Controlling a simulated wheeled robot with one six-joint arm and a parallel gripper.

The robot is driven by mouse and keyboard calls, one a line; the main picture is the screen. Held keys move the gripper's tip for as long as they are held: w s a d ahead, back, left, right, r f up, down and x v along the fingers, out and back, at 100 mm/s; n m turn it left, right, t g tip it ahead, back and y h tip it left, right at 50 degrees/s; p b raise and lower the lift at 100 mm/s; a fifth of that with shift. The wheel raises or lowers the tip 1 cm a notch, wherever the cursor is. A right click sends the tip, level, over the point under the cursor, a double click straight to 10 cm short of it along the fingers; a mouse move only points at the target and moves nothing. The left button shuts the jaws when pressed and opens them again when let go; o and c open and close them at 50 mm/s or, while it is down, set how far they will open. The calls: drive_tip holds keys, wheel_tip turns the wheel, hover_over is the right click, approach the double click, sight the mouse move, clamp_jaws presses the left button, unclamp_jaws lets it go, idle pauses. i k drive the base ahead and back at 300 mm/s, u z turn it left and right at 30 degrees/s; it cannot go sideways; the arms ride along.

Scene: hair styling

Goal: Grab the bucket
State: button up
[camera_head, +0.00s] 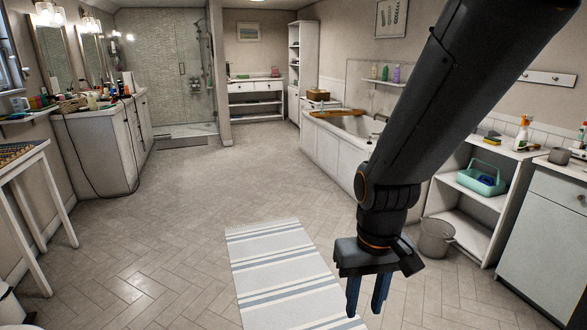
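A grey bucket (437,240) stands upright on the tiled floor at the right, beside the open white shelf unit. Its left side is partly behind my wrist. My gripper (367,296) hangs fingers down at the lower middle, in front of the bucket and to its left in the picture. Its two dark blue fingers are apart with nothing between them. The gripper is not touching the bucket.
A striped mat (275,275) lies below and left of my gripper. The white shelf unit (465,225) holds a teal caddy (482,181). A bathtub (333,150) stands behind my arm, and a cabinet (545,235) at the right. The middle floor is clear.

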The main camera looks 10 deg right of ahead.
sight(434, 239)
drive_tip(key=u, duration=0.05)
drive_tip(key=i, duration=1.8)
drive_tip(key=z, duration=0.65)
drive_tip(key=i, duration=1.7)
drive_tip(key=z, duration=1.15)
drive_tip(key=i, duration=0.55)
drive_tip(key=z, duration=0.25)
